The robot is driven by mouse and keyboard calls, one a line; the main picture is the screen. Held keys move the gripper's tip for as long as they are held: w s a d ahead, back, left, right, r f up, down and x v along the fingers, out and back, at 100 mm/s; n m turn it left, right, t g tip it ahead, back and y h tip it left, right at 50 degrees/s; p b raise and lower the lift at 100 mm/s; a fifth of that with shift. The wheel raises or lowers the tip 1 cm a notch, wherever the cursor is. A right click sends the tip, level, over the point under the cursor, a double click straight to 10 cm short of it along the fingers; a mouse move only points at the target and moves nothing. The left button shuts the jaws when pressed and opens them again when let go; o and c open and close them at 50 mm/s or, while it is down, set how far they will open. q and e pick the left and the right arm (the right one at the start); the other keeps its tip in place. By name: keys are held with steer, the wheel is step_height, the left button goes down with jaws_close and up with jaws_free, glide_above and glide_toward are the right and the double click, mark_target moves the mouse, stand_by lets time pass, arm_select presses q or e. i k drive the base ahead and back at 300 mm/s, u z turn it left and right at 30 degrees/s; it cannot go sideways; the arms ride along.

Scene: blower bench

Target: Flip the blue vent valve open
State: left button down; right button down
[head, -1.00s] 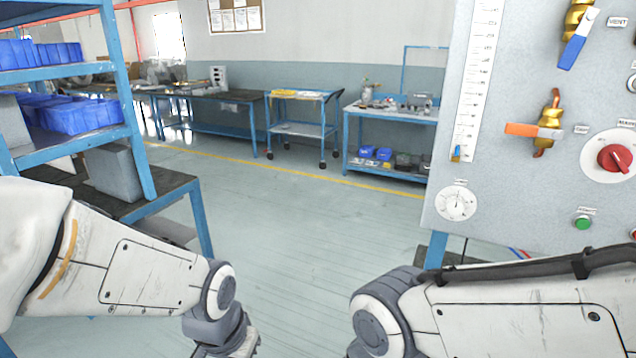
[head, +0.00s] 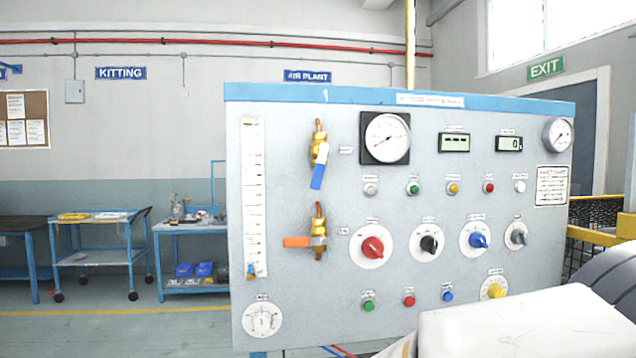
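The blue vent valve (head: 319,168) is on the left half of the grey control panel (head: 290,285) in the head view. Its blue-tipped handle hangs down, slightly tilted, along its vertical brass body. Below it, a second brass valve (head: 319,232) has an orange handle pointing left, across its body. Part of my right arm shows at the lower right, in front of the panel. Neither gripper is in view, so whether they are open or shut is hidden.
The panel also carries dials, several coloured buttons, a red knob (head: 372,248), a blue knob (head: 479,240) and a round gauge (head: 386,138). A blue cart (head: 100,258) and a workbench (head: 190,228) stand behind at left. Floor at lower left is clear.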

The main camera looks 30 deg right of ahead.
mark_target(319, 167)
steer(key=z, duration=1.15)
